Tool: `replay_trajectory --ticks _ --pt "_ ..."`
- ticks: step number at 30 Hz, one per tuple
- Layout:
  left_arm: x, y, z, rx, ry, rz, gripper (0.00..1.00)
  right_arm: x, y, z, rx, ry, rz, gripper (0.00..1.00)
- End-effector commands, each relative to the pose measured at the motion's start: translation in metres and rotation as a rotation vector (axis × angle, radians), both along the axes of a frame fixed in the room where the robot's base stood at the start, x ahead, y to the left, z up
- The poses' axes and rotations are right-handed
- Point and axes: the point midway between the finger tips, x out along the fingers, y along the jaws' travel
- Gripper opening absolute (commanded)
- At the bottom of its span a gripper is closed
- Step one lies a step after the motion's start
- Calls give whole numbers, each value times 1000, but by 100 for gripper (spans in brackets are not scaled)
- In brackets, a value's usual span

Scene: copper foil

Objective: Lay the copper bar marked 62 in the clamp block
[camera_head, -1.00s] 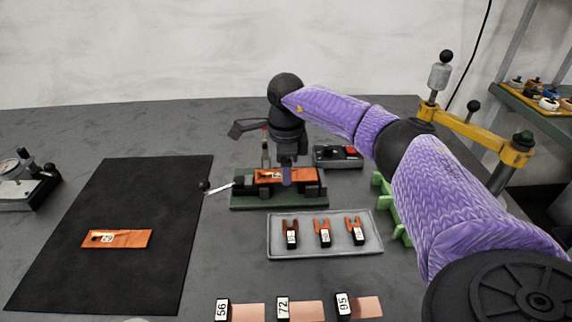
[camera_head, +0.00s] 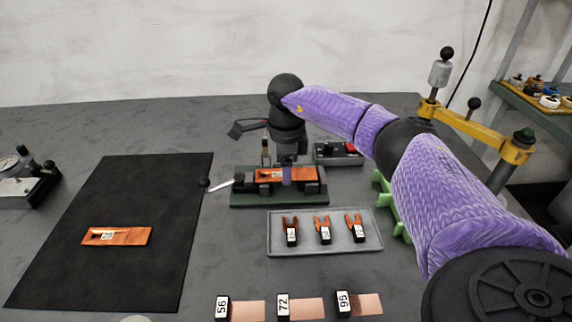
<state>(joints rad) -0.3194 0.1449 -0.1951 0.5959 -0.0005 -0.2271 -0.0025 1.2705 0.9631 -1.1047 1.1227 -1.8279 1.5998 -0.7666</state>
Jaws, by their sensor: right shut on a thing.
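A copper bar (camera_head: 270,174) with a small white label lies level at the clamp block (camera_head: 279,199), a dark green base with grey blocks. I cannot read its label or tell whether it rests fully in the block. My right gripper (camera_head: 287,178) points down over the block and is shut on this bar near its middle. Another copper bar (camera_head: 130,237) with a white label lies on the black mat (camera_head: 150,190) at the left; its number is too small to read surely. My left gripper is out of view.
A grey tray (camera_head: 275,251) with several labelled copper forks stands just in front of the block. Labelled copper plates (camera_head: 308,309) line the front edge. A control box (camera_head: 338,154) is behind right, a lever (camera_head: 220,186) at the block's left. A gauge (camera_head: 22,178) stands far left.

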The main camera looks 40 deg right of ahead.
Motion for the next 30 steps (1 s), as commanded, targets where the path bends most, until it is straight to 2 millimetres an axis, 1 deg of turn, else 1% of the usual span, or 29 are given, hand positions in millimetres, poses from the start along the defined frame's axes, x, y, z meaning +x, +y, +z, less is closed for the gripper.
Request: replay_trajectory --ticks 19,20,21,22,30 --pt "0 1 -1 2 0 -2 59 0 0 -4 1 1 0 0" --pt "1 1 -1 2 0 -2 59 0 0 -4 1 1 0 60" --pt "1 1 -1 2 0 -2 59 0 0 -4 1 1 0 69" --pt "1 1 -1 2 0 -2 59 0 0 -4 1 1 0 70" --pt "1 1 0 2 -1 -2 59 0 0 -2 0 0 0 70"
